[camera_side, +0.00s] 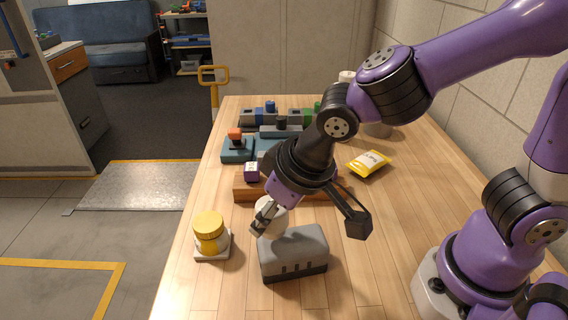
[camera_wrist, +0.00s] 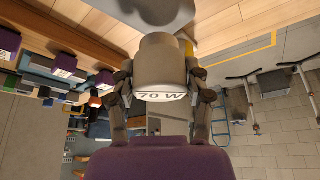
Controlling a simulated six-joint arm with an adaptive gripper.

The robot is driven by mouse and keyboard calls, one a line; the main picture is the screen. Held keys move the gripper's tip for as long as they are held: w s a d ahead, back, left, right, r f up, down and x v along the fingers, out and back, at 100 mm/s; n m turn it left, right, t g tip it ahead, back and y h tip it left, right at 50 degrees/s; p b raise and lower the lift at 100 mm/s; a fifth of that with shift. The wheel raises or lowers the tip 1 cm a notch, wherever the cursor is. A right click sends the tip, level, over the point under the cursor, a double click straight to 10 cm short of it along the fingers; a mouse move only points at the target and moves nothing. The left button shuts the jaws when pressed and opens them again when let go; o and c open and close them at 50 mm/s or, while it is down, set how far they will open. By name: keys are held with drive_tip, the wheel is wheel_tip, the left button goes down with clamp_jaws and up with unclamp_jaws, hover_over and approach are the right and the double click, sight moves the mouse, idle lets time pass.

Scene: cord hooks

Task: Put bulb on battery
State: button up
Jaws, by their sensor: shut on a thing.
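A wooden rail (camera_side: 247,191) and a small purple block (camera_side: 251,171) are behind the gripper. Teal and grey fixtures (camera_side: 237,149) stand farther back. A yellow packet (camera_side: 368,164) lies right. The front left table is clear.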

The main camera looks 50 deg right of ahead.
drive_tip(key=shift+f, duration=1.15)
drive_tip(key=shift+f, duration=0.1)
drive_tip(key=o, duration=1.2)
drive_tip(key=shift+r, duration=0.3)
drive_tip(key=a+v, duration=0.1)
drive_tip(key=v, duration=1)
drive_tip(key=s+d+f+m, duration=0.1)
drive_tip(key=d+m, duration=0.1)
drive_tip(key=d, duration=1.3)
drive_tip(key=shift+s+t+h, duration=0.15)
drive_tip(key=shift+t+h, duration=0.25)
